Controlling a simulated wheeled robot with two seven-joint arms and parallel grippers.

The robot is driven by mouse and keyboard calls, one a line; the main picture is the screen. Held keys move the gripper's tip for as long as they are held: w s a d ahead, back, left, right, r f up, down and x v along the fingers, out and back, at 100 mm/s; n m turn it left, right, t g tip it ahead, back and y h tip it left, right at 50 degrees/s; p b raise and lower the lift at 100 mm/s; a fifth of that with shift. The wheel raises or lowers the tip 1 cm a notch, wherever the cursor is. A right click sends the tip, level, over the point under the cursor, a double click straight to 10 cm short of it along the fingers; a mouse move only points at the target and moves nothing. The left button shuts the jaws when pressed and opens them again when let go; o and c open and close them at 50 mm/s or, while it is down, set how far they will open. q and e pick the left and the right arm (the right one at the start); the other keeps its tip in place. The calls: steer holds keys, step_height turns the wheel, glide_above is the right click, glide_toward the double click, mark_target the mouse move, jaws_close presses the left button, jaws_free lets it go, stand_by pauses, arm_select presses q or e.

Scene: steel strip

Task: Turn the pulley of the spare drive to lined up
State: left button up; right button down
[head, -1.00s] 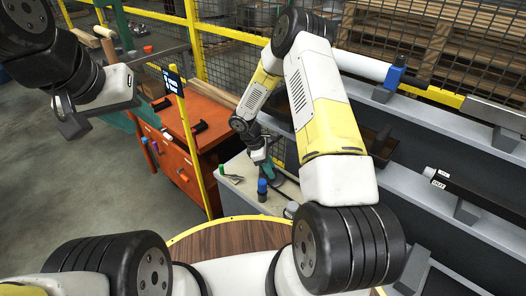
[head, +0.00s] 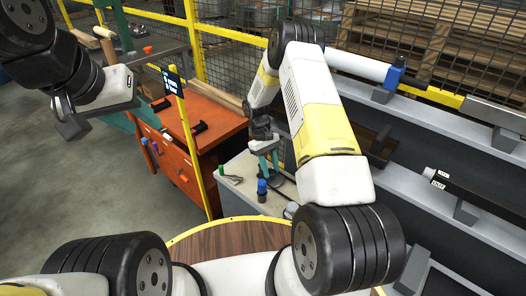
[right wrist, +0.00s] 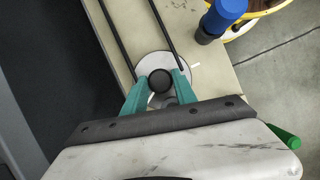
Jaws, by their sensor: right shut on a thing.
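The pulley (right wrist: 182,87) is a pale grey disc with a dark round knob (right wrist: 159,81) on it, in the right wrist view. A white mark (right wrist: 196,65) lies at its right edge. Another pale mark on the disc is partly hidden by the fingers, so I cannot tell whether the two line up. My right gripper (right wrist: 157,86) has its teal fingers shut on the knob, and it also shows above the pale bench in the head view (head: 268,168). My left gripper (head: 72,122) hangs at the left; its fingers do not show clearly.
Two dark belt-like strips (right wrist: 119,40) run up from the pulley along the bench (right wrist: 205,63). A blue-topped item (right wrist: 224,15) stands close to the right. A green-handled tool (head: 228,177) lies on the bench. An orange cabinet (head: 205,130) and yellow post stand left.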

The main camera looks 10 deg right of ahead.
steer(key=m, duration=0.2)
steer(key=m+y, duration=0.1)
steer(key=m, duration=0.1)
steer(key=shift+w+d+m+y, duration=0.1)
steer(key=shift+m+y, duration=0.2)
stand_by(0.3)
steer(key=c, duration=1)
jaws_free()
